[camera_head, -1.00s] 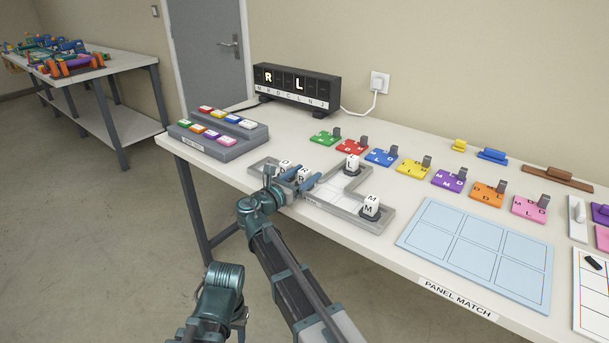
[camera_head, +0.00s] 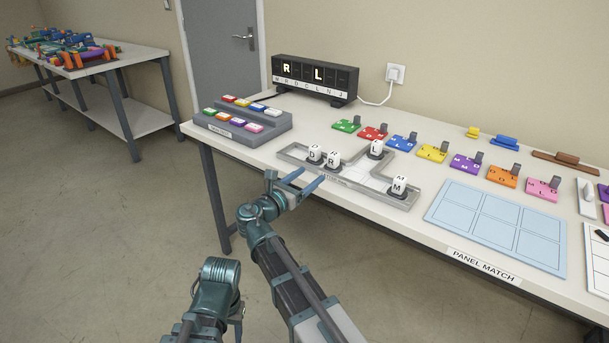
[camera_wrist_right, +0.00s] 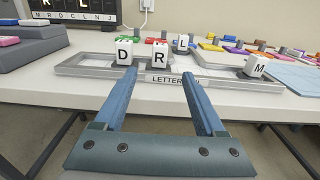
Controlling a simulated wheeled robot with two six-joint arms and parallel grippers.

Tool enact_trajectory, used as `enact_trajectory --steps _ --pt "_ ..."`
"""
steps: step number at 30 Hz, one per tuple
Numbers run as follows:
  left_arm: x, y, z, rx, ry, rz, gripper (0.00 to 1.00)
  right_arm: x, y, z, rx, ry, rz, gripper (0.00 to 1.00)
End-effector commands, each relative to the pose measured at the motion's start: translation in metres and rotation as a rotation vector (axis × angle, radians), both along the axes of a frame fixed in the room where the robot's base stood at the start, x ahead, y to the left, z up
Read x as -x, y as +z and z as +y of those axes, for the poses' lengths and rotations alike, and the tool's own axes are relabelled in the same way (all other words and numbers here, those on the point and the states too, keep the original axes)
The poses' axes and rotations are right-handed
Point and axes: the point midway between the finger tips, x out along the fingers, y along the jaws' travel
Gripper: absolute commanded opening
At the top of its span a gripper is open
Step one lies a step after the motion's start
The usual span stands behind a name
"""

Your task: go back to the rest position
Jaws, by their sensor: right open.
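My right gripper (camera_head: 311,175) is open and empty, just off the table's front edge beside the grey letter tray (camera_head: 411,201). In the right wrist view its two blue fingers (camera_wrist_right: 158,72) point towards the tray with nothing between them. White letter blocks D (camera_head: 314,153) and R (camera_head: 333,159) stand side by side in the tray, upright and apart from the fingers. Blocks L (camera_head: 376,149) and M (camera_head: 399,187) stand farther right in the tray. A teal arm part of mine shows at the bottom left; my left gripper's fingers do not show.
The white table (camera_head: 230,155) holds a grey button box (camera_head: 273,125), a display (camera_head: 316,78) lit R and L, coloured letter plates and a light-blue panel (camera_head: 495,228). Open floor lies in front of the table. Another bench (camera_head: 120,67) stands at the far left.

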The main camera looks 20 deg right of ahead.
Motion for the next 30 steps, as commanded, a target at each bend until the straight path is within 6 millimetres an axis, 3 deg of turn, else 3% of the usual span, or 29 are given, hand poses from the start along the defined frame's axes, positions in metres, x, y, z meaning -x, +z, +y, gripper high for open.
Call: enact_trajectory --steps 10,14,17,22,30 --pt "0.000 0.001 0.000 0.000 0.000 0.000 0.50 0.001 0.000 0.000 -0.003 -0.001 0.000 0.72" --pt "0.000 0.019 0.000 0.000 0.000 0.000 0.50 0.012 0.006 -0.002 -0.100 -0.017 -0.036 0.72" --pt "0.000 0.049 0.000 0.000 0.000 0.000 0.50 0.033 0.009 -0.002 -0.305 -0.066 -0.110 0.72" --pt "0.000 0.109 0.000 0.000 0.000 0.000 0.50 0.086 0.004 0.012 -0.768 -0.257 -0.274 0.72" --pt "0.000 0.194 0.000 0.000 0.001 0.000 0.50 0.183 0.007 0.073 -1.348 -0.766 -0.474 0.72"
